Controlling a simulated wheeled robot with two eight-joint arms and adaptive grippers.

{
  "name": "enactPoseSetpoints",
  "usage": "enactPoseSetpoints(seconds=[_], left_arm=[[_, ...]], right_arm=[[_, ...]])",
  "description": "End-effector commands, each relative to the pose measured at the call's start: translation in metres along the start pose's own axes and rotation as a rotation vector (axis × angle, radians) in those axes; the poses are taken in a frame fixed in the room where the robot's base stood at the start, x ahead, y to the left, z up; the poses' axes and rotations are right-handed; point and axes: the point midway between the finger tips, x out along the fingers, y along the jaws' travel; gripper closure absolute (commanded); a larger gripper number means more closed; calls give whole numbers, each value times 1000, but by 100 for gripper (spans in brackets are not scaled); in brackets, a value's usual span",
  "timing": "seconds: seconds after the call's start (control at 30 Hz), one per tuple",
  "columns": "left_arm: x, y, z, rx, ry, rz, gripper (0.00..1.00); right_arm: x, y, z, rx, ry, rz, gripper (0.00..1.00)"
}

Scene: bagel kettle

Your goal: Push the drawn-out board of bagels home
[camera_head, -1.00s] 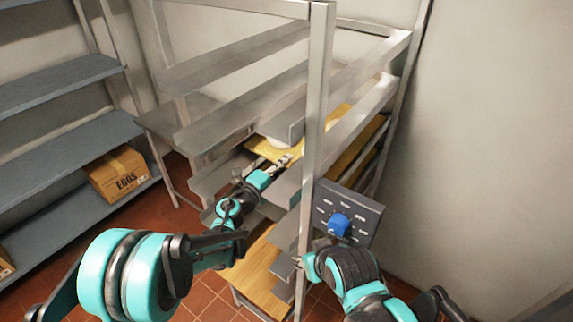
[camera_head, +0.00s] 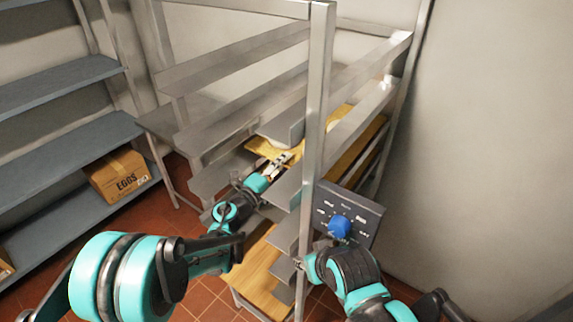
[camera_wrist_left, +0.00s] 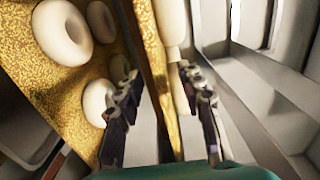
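In the left wrist view, a speckled yellow board (camera_wrist_left: 80,75) carries several pale ring-shaped bagels (camera_wrist_left: 62,32). In the head view, a yellow board (camera_head: 262,147) shows inside the metal rack, partly hidden by rails. My left gripper (camera_head: 283,158) is at the near end of that board. Its two fingers stand apart in the left wrist view (camera_wrist_left: 162,95), with a yellow strip between them. The left finger overlaps the board by a bagel; I cannot tell whether it touches.
The rack's front post (camera_head: 317,130) and slanted rails (camera_head: 235,75) are close around my left arm. A control box with a blue knob (camera_head: 340,226) is at the post's right. A wooden surface (camera_head: 258,268) is low down. Grey shelves (camera_head: 60,138) hold an eggs carton (camera_head: 120,174) at left.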

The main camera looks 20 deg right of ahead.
Motion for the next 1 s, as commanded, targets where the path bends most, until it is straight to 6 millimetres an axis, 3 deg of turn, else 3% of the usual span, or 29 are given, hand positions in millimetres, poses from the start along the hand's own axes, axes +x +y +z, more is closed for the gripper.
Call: enactPoseSetpoints(seconds=[0.6, 1.0], left_arm=[[-51, 0, 0, 0, 0, 0, 62], [-55, 0, 0, 0, 1, 0, 62]], right_arm=[[6, 0, 5, 0, 0, 0, 60], [6, 0, 5, 0, 0, 0, 60]])
